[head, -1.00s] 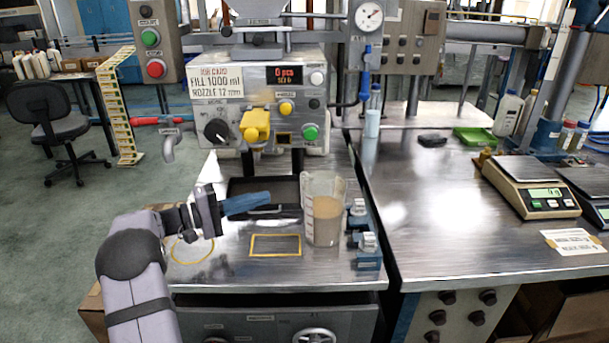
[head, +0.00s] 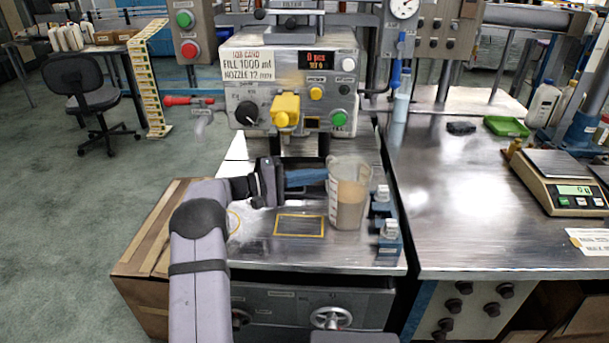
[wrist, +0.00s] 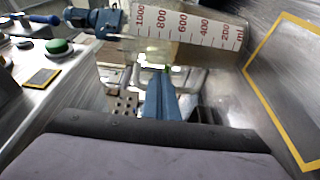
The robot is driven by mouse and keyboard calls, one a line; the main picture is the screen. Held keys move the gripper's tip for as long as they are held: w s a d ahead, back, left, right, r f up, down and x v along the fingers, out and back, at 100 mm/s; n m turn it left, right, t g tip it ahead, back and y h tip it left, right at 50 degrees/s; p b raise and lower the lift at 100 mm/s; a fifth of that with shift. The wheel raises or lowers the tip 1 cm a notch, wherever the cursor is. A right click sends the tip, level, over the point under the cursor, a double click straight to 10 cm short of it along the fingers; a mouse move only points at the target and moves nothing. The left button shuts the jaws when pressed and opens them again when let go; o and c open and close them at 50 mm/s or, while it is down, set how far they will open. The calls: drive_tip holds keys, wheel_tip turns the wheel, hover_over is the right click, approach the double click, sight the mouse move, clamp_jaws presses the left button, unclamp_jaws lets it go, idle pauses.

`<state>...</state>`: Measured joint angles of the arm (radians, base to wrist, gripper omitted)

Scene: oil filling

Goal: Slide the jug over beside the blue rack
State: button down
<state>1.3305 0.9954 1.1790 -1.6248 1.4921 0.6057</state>
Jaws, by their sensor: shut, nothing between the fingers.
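The clear jug (head: 348,205), with brown liquid in it, stands upright on the metal bench. It lies right of the yellow-outlined rectangle (head: 300,235) and just left of the blue rack (head: 388,238), with a narrow gap between. My gripper (head: 325,177) is shut and empty, its blue fingers pointing right at the jug's left wall. The tips meet the jug's outline in the head view; I cannot tell if they touch. In the wrist view the fingers (wrist: 160,98) point at the jug wall (wrist: 185,25) with its printed scale. The rack's edge (wrist: 92,18) shows at upper left.
The filling machine (head: 292,85) with its yellow nozzle part stands behind the jug. A scale (head: 562,185) sits on the right-hand bench, beyond a gap between the benches. The bench's front edge lies close below the jug and rack.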

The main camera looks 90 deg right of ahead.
drive_tip(key=shift+x, duration=1.75)
drive_tip(key=shift+a, duration=0.1)
drive_tip(key=shift+a+b, duration=0.45)
drive_tip(key=shift+a, duration=1.1)
drive_tip(key=b, duration=0.2)
approach(330, 180)
drive_tip(key=d+f, duration=0.1)
drive_tip(key=d, duration=0.1)
drive_tip(key=d+f, duration=0.2)
drive_tip(key=shift+s+d+f, duration=0.1)
drive_tip(key=shift+s+d, duration=0.05)
